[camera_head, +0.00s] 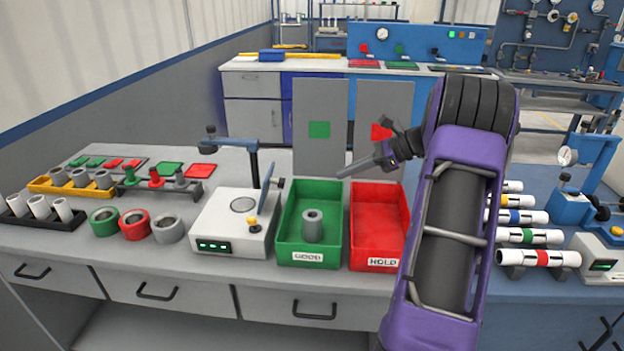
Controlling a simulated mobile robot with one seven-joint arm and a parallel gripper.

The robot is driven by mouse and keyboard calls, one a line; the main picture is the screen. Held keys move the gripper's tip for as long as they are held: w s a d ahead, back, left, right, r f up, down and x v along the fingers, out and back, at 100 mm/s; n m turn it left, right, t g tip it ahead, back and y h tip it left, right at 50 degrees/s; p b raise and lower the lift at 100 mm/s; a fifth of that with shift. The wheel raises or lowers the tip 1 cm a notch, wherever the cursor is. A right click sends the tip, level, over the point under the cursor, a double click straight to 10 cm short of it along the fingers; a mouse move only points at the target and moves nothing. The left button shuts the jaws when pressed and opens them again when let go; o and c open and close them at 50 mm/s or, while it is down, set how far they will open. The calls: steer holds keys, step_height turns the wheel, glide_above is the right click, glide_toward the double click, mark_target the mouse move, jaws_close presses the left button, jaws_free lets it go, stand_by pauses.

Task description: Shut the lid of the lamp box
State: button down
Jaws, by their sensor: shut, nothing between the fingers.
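A white box (228,222) with a green display and a round ring on top stands on the bench left of the green bin; it looks like the lamp box. A thin blue-grey panel (267,186) stands steeply at its right side, seen nearly edge-on; it looks like the lid, raised. A yellow knob (253,221) is near the panel's foot.
The green bin (283,258) marked GOOD holds an upright grey pipe (313,226). The red bin (372,230) marked HOLD looks empty where visible. Two grey boards (321,105) stand behind them. Green, red and grey rings (135,224) lie left of the box.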

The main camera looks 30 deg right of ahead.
steer(key=a+r+b+x, duration=0.1)
steer(key=r+b+x, duration=0.1)
steer(key=x, duration=1)
steer(key=shift+w+a, duration=0.4)
steer(key=shift+w, duration=0.15)
steer(key=shift+r, duration=0.1)
